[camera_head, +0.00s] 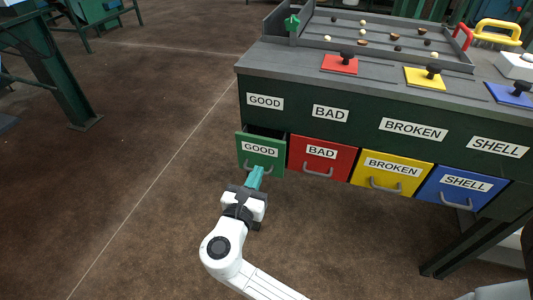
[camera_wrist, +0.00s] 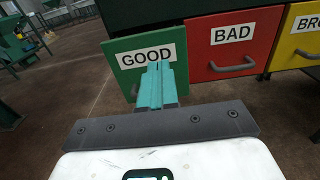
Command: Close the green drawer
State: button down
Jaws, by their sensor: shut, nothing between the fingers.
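The green drawer (camera_head: 260,154), labelled GOOD, is the leftmost of the row under the worktop. It is pulled out a little, with a dark gap showing above its front. My gripper (camera_head: 255,177) is shut and empty, its teal fingers just in front of the lower part of the green front, by the grey handle. In the wrist view the shut fingers (camera_wrist: 156,86) overlap the green front (camera_wrist: 122,72) just below the GOOD label and hide part of the handle. I cannot tell whether they touch it.
The red drawer (camera_head: 319,160), yellow drawer (camera_head: 391,174) and blue drawer (camera_head: 455,189) sit to the right. A grey worktop (camera_head: 300,68) with a sorting tray (camera_head: 378,55) is above. A table leg (camera_head: 448,245) stands at lower right. The floor (camera_head: 130,170) to the left is clear.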

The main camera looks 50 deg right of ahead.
aim_at(269, 145)
jog(key=b+x, duration=0.2)
jog(key=x, duration=0.6)
jog(key=shift+d, duration=0.15)
jog(key=shift+w, duration=0.1)
jog(key=p+x, duration=0.2)
jog(key=x, duration=0.2)
jog(key=shift+d, duration=0.3)
jog(key=shift+w+d, duration=0.1)
jog(key=shift+w, duration=0.05)
jog(key=shift+r, duration=0.1)
